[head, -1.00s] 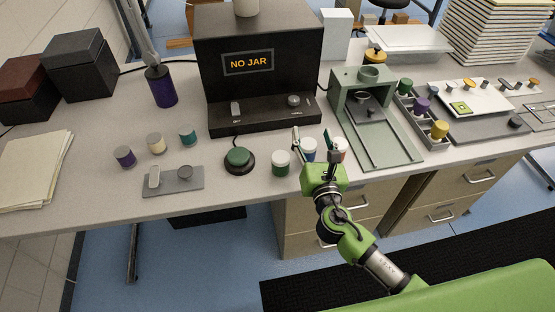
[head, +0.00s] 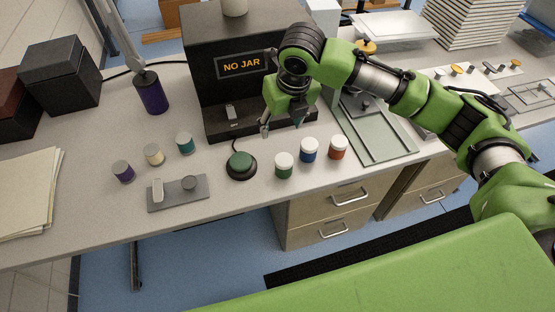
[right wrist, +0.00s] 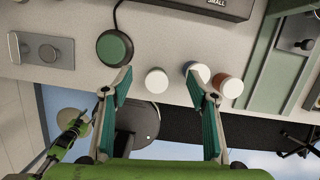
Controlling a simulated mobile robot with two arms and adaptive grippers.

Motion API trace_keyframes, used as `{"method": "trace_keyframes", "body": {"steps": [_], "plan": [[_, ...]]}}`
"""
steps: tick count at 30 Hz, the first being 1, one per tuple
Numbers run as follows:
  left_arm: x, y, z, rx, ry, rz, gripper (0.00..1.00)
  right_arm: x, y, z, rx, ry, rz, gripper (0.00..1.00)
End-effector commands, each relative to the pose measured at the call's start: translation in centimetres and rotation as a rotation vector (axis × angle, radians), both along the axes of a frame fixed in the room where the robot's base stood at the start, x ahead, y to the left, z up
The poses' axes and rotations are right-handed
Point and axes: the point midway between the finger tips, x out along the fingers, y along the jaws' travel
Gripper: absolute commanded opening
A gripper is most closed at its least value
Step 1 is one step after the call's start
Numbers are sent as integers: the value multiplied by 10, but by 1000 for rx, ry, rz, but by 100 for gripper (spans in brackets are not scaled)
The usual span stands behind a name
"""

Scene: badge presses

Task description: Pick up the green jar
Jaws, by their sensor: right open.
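The green jar (head: 284,167) has a white lid and stands upright on the table, right of the green push button. In the right wrist view its white lid (right wrist: 156,81) shows between and beyond the two fingertips, apart from both. My right gripper (head: 282,128) is open and empty. It points down in front of the dark machine, above and behind the jar in the head view.
A blue jar (head: 309,150) and a red jar (head: 338,148) stand close on the right. The green button (head: 240,165) is close on the left. The dark machine (head: 240,66) reading NO JAR rises behind. Table front is clear.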

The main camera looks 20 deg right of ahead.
Motion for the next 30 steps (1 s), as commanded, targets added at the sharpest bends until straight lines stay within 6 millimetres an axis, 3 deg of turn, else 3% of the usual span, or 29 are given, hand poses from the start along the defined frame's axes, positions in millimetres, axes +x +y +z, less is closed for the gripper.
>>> {"method": "trace_keyframes", "body": {"steps": [4,8,18,30], "plan": [[0,1,3,1,0,0,40,-26,-8,17,-33,111,76,54],[0,1,3,1,0,0,40,-34,-9,14,-40,148,98,54],[0,1,6,1,0,0,40,-29,-7,-48,-38,149,98,54],[0,0,13,1,0,0,40,-34,-5,-87,-37,149,98,54]]}}
